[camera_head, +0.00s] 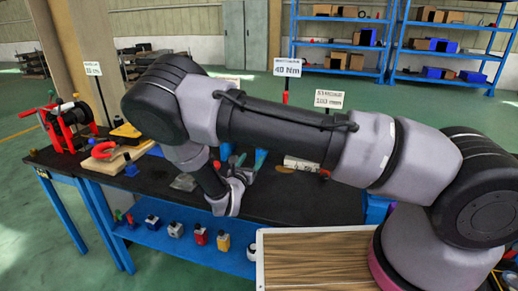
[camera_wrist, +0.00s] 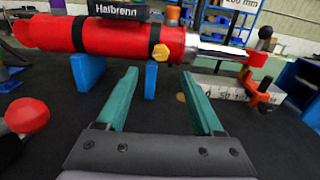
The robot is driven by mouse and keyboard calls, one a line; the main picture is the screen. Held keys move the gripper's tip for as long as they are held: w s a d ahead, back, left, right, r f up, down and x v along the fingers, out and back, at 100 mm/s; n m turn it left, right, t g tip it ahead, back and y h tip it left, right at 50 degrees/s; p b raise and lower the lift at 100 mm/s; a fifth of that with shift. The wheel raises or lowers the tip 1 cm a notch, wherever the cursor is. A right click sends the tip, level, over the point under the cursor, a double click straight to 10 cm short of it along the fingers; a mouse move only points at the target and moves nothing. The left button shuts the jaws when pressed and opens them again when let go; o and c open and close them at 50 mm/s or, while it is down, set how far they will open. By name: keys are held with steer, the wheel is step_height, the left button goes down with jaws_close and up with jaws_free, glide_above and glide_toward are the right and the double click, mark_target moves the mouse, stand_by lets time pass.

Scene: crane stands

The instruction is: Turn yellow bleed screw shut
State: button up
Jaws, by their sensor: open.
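The yellow bleed screw (camera_wrist: 160,52) sticks out of the side of a red cylinder (camera_wrist: 110,38) near its right end. It is a small hexagonal head facing the wrist camera. My gripper (camera_wrist: 160,92) is open and empty, its two green fingers pointing at the cylinder. The screw lies beyond the fingertips and between their lines, apart from both. In the head view my gripper (camera_head: 245,165) is over the black bench top, small and partly behind my arm. My arm hides the red cylinder and the screw there.
Blue supports (camera_wrist: 90,75) hold the cylinder above the bench. A silver rod (camera_wrist: 220,48) extends right towards an orange-and-black fitting (camera_wrist: 258,92) by a pale marked block (camera_wrist: 222,86). A red knob (camera_wrist: 27,116) stands close at left. Signs stand on the bench (camera_head: 300,205).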

steer(key=x, duration=0.9)
steer(key=shift+w, duration=0.2)
steer(key=shift+d, duration=0.1)
jaws_close()
steer(key=shift+m, duration=0.4)
steer(key=m, duration=2)
steer(key=shift+f, duration=0.1)
steer(key=shift+m, duration=0.4)
